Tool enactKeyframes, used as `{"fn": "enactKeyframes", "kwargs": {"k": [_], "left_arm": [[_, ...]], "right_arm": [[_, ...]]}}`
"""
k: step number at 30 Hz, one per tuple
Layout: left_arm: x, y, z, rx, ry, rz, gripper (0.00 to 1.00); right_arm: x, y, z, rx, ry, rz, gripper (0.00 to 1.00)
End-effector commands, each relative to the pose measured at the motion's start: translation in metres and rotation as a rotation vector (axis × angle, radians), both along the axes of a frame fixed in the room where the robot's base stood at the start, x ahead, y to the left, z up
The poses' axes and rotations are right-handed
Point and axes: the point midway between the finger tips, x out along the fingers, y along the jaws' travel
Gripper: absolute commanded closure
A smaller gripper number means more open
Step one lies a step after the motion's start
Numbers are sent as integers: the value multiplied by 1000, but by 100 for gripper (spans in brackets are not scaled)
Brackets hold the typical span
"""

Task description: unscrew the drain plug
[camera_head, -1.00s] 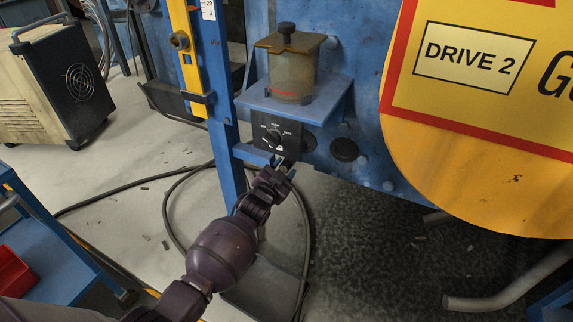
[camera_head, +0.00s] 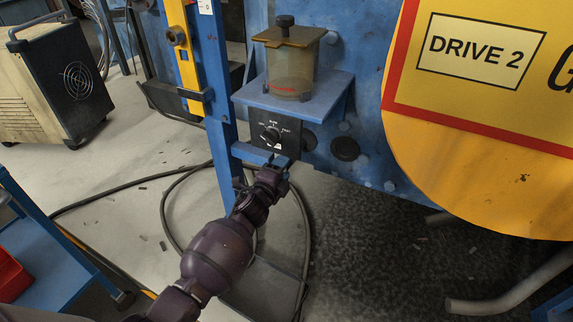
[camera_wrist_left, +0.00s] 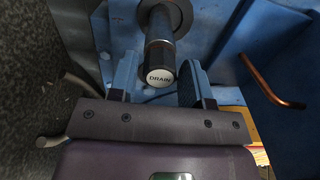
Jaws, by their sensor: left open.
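The drain plug (camera_wrist_left: 160,77) is a dark cylinder with a white end face marked DRAIN. In the left wrist view it sticks out from a round dark collar on a blue surface. My left gripper (camera_wrist_left: 159,84) is open, with one finger on each side of the plug's end in the picture. The plug looks closer to the right finger; I cannot tell whether they touch. In the head view my left gripper (camera_head: 280,164) is just below the black dial box (camera_head: 274,133), and the plug is hidden there. My right gripper is not in view.
A blue shelf (camera_head: 335,95) above the box carries a cloudy reservoir (camera_head: 290,68). A blue post (camera_head: 220,140) stands to the left. A large yellow DRIVE 2 cover (camera_head: 450,160) is at the right. A copper-coloured bent rod (camera_wrist_left: 268,85) is right of my left gripper.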

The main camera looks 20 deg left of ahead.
Motion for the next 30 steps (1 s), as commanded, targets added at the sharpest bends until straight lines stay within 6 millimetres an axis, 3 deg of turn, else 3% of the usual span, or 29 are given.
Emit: {"fn": "enactKeyframes", "kwargs": {"k": [11,16,24,30], "left_arm": [[0,0,-3,472,-46,-1,55],[0,1,-2,781,-80,-3,55],[1,1,5,1346,-146,2,55],[1,1,4,1542,-163,3,55]], "right_arm": [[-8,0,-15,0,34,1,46],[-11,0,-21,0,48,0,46],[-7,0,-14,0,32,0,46],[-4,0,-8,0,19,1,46]]}}
